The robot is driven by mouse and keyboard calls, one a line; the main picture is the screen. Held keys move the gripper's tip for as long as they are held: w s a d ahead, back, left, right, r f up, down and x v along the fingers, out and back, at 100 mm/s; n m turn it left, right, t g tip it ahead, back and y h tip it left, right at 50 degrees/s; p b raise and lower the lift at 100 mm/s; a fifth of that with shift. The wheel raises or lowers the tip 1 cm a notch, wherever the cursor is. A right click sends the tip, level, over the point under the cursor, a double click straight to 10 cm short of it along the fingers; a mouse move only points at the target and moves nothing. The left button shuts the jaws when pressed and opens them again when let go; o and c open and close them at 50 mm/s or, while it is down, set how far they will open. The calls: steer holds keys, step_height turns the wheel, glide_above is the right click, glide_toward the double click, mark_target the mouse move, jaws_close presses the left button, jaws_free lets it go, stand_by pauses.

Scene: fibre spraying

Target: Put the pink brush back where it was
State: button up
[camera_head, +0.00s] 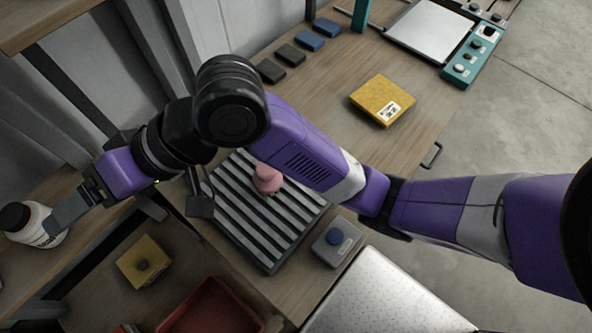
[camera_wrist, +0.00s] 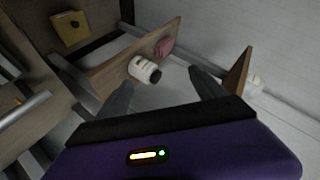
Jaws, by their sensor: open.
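A pink, rounded object (camera_head: 267,178) sits on the dark ribbed rack (camera_head: 232,222), partly behind my arm; it may be the pink brush, but its full shape is hidden. Another pink object (camera_wrist: 164,47) shows in the wrist view on a wooden shelf (camera_wrist: 112,68), beyond a white bottle. I cannot tell which one is the brush. My gripper (camera_head: 60,218) is at the left in the head view, its fingers overlapping the white bottle with a black cap (camera_head: 45,235). In the wrist view, my gripper (camera_wrist: 158,78) is open, with nothing held; the bottle (camera_wrist: 143,69) appears beyond the fingertips.
A yellow box (camera_head: 380,98) and a teal-edged scale (camera_head: 430,38) stand on the bench. A grey button box (camera_head: 336,240) is beside the rack. Below are a yellow block (camera_head: 143,262) and a red bin (camera_head: 212,308). Posts and shelf edges surround my gripper.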

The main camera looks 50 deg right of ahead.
steer(key=s+d+f+m+t+h, duration=0.8)
steer(key=s+d+f+t, duration=0.15)
steer(key=d, duration=0.25)
steer(key=s+d+f+n+h, duration=0.1)
steer(key=s+d+n, duration=0.2)
steer(key=s+d, duration=0.3)
steer(key=s+d+n+h, duration=0.2)
steer(key=s+d+n, duration=0.2)
steer(key=s, duration=0.8)
steer(key=shift+s+d+f+g, duration=0.15)
steer(key=shift+d+f+g, duration=0.3)
steer(key=shift+d, duration=0.75)
steer(key=shift+c, duration=0.2)
